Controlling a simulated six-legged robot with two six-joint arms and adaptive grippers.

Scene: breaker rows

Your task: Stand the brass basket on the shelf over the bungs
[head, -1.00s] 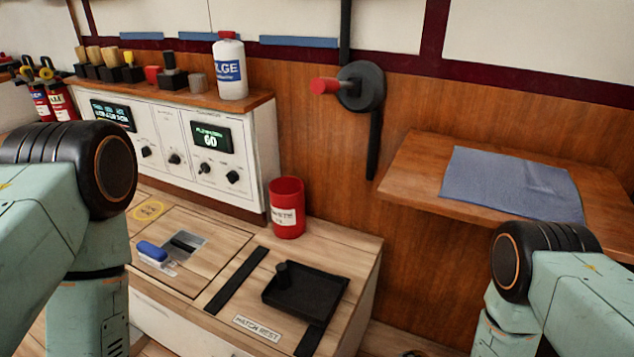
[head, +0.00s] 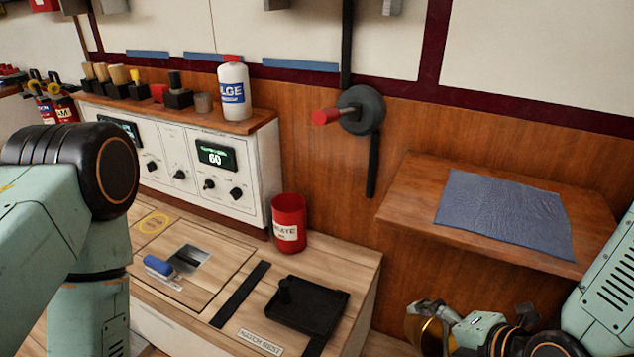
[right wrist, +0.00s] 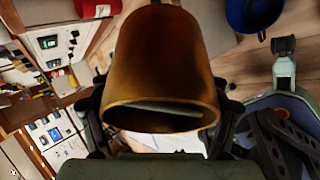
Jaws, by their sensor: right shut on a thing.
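The brass basket (head: 431,338) shows low in the head view, partly cut off by the frame's bottom edge. My right gripper (head: 452,322) is shut on it, below the front of the right wooden shelf. In the right wrist view the brass basket (right wrist: 165,60) fills the upper middle, with its open rim towards the camera and the fingers at both sides. Several tan-topped plugs in black blocks, perhaps the bungs (head: 117,76), stand on the ledge above the white console. My left arm shows, but its gripper is out of view.
A blue cloth (head: 505,212) covers much of the right wooden shelf (head: 410,205). A red-handled wall crank (head: 360,110) is left of it. A white bottle (head: 234,92) stands on the console ledge. A red bin (head: 288,222) and black tray (head: 306,306) occupy the bench.

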